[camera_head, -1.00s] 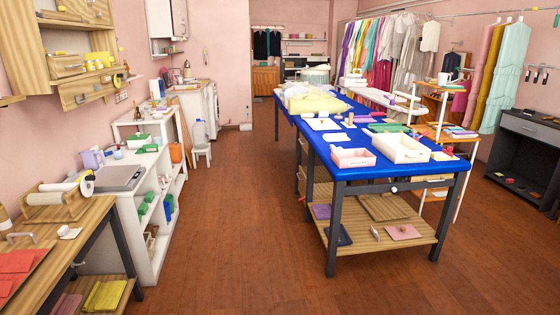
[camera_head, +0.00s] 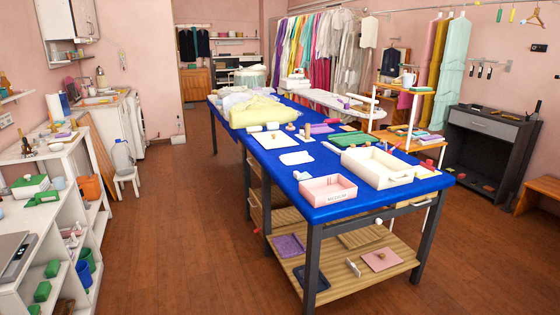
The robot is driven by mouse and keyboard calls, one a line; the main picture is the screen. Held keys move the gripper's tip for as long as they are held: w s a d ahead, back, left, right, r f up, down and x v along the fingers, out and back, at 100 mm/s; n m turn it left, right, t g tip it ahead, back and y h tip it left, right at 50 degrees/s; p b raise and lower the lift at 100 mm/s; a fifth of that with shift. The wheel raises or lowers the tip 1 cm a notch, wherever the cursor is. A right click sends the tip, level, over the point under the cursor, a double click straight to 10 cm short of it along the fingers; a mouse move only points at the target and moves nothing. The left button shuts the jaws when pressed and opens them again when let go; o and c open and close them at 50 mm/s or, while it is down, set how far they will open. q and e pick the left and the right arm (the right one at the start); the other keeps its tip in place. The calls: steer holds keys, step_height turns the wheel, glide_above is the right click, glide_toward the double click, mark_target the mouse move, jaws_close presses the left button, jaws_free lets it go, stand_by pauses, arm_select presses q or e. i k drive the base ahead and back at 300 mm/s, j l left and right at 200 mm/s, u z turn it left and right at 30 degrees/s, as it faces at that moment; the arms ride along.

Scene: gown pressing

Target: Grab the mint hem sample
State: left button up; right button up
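I cannot pick out the mint hem sample for certain. A green flat piece (camera_head: 354,139) lies on the blue-topped table (camera_head: 268,183), behind a cream tray. A pale flat cloth (camera_head: 297,158) lies left of it; its exact tint is hard to tell. A long mint garment (camera_head: 453,65) hangs on the right wall. Neither of my grippers shows in the view.
A pink labelled box (camera_head: 327,190) and the cream tray (camera_head: 424,172) stand near the table's front edge. White shelves (camera_head: 60,215) line the left, a dark cabinet (camera_head: 484,145) the right. The wooden floor (camera_head: 175,235) between shelves and table is clear.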

mark_target(304, 176)
steer(key=i+l+z, duration=0.1)
steer(key=i+z, duration=0.95)
